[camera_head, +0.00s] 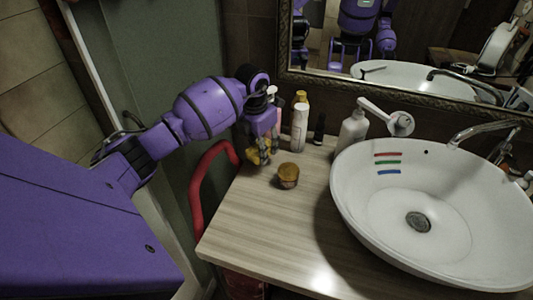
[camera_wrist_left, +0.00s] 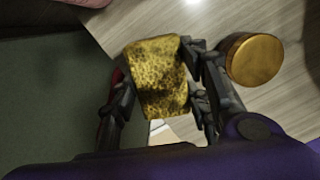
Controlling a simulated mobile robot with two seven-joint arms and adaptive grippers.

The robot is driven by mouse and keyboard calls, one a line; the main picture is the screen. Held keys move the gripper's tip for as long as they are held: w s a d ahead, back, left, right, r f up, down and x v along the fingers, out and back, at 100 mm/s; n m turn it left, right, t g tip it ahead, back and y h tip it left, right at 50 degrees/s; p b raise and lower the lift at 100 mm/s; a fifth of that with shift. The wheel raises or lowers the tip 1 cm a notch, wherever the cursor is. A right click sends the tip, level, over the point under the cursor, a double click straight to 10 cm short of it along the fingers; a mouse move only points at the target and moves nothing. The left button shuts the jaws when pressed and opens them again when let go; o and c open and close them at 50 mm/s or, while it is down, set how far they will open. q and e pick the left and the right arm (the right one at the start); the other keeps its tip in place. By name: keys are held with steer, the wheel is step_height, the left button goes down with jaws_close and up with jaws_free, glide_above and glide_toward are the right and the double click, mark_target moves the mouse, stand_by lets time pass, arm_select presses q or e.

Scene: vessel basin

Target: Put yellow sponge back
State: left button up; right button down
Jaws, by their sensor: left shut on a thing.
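The yellow sponge (camera_wrist_left: 160,75) is held between the fingers of my left gripper (camera_wrist_left: 160,90) in the left wrist view. It has a speckled, porous surface. In the head view my left gripper (camera_head: 262,143) hangs at the counter's left back edge, and a bit of the yellow sponge (camera_head: 258,156) shows between its fingers. I cannot tell whether the sponge touches the counter. A round jar with a golden-brown lid (camera_head: 288,175) stands on the counter just right of the gripper; it also shows in the left wrist view (camera_wrist_left: 254,59). My right gripper is not in view.
The wooden counter (camera_head: 265,235) is bare at front left. Several bottles, including a white one (camera_head: 299,127) and a pump bottle (camera_head: 352,132), stand along the back. A white basin (camera_head: 450,240) with coloured stripes fills the right. A red curved tube (camera_head: 197,190) is at the left edge.

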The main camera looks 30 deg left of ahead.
arm_select(q)
steer(key=shift+w+a+f, duration=0.1)
steer(key=shift+w, duration=0.1)
steer(key=shift+w+a+f+b, duration=0.1)
steer(key=shift+w+f+b, duration=0.1)
steer(key=shift+f+b, duration=0.15)
step_height(320, 180, down, 3)
steer(key=shift+w+r+b, duration=0.1)
steer(key=shift+r+b, duration=0.05)
steer(key=shift+b, duration=0.4)
steer(key=shift+f, duration=0.2)
steer(key=shift+r, duration=0.3)
steer(key=shift+f, duration=0.25)
steer(key=o, duration=1)
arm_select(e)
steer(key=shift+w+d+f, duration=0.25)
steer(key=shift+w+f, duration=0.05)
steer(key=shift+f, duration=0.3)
